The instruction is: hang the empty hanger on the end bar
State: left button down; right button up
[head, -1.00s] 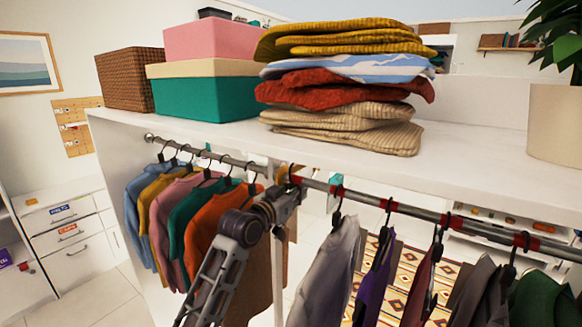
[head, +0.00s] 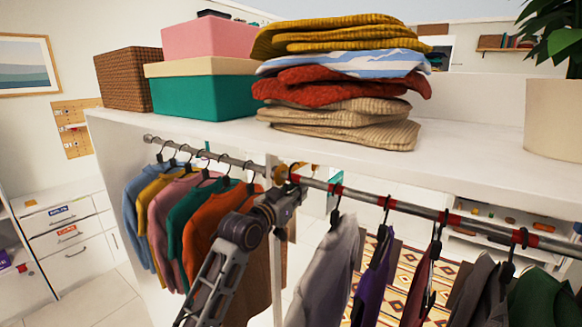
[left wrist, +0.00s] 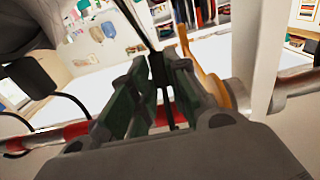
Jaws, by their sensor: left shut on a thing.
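My left gripper (head: 288,194) is at the rail, by the white upright that divides the wardrobe. It is shut on a thin black piece that looks like the neck of a hanger (left wrist: 159,78). The rest of the held hanger is hidden behind my arm. The rail is plain grey on the left (head: 232,160) and red-banded on the right (head: 398,207). I cannot tell which is the end bar. My right gripper is not in view.
Several garments (head: 170,205) hang close together on the left, and several more (head: 375,270) on the right. A yellow-orange curved piece (left wrist: 197,62) is beside the fingers. The shelf above holds boxes (head: 205,92) and folded clothes (head: 340,95).

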pick_arm(q)
jog(key=shift+a+f+b, duration=0.15)
jog(key=shift+f+b, duration=0.15)
jog(key=shift+f, duration=0.7)
jog(key=c, duration=1.3)
grip_release()
jog(key=shift+f, duration=0.1)
jog(key=shift+a, duration=0.15)
jog(key=v, duration=1.1)
jog(key=shift+s+a, duration=0.2)
jog(key=shift+s, duration=0.15)
